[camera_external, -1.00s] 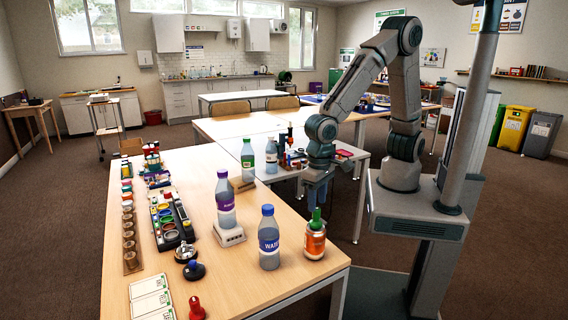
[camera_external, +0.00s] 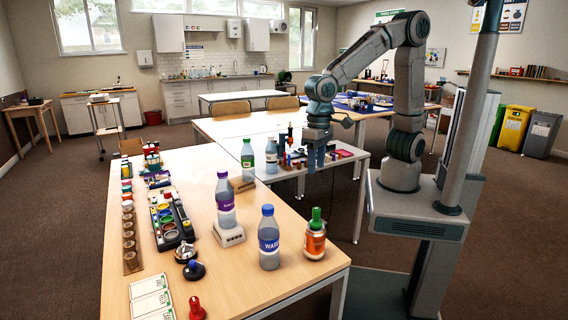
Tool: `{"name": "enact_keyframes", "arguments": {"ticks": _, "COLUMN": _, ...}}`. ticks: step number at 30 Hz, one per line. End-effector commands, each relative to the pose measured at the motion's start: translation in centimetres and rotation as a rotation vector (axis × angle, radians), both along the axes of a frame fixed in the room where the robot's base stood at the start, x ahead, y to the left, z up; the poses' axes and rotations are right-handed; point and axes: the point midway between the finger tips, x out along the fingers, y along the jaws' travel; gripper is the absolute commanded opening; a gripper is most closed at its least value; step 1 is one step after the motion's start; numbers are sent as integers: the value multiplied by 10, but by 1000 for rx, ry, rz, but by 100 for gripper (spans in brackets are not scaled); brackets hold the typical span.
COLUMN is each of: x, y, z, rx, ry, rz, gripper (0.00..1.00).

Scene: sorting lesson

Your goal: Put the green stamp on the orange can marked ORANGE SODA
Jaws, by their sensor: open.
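The orange can (camera_external: 315,243) stands upright near the right front corner of the table. The green stamp (camera_external: 316,219) stands upright on top of the can, its handle pointing up. My gripper (camera_external: 315,170) is open and empty, in the air well above and behind the can and stamp, apart from both. The can's label is too small to read fully.
A water bottle (camera_external: 268,238) with a blue cap stands just left of the can. A purple-labelled bottle (camera_external: 225,200) stands on a white device (camera_external: 228,235). A red stamp (camera_external: 196,308) and a dark blue stamp (camera_external: 194,270) are at the left front. Bare table (camera_external: 250,292) lies in front.

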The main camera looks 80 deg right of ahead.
Motion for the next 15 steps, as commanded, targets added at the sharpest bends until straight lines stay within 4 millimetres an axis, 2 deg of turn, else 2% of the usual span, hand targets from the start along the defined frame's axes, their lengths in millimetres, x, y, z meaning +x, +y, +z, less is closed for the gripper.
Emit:
{"name": "enact_keyframes", "arguments": {"ticks": 1, "x": 5, "y": -24, "z": 9, "rx": 18, "ry": -13, "rz": 7, "gripper": 43}}
{"name": "enact_keyframes", "arguments": {"ticks": 7, "x": 4, "y": -106, "z": 30, "rx": 48, "ry": -81, "rz": 105, "gripper": 43}}
{"name": "enact_keyframes", "arguments": {"ticks": 12, "x": -13, "y": -168, "z": 41, "rx": 33, "ry": -156, "rz": 189, "gripper": 43}}
{"name": "enact_keyframes", "arguments": {"ticks": 15, "x": -27, "y": -198, "z": 44, "rx": 7, "ry": -197, "rz": 235, "gripper": 43}}
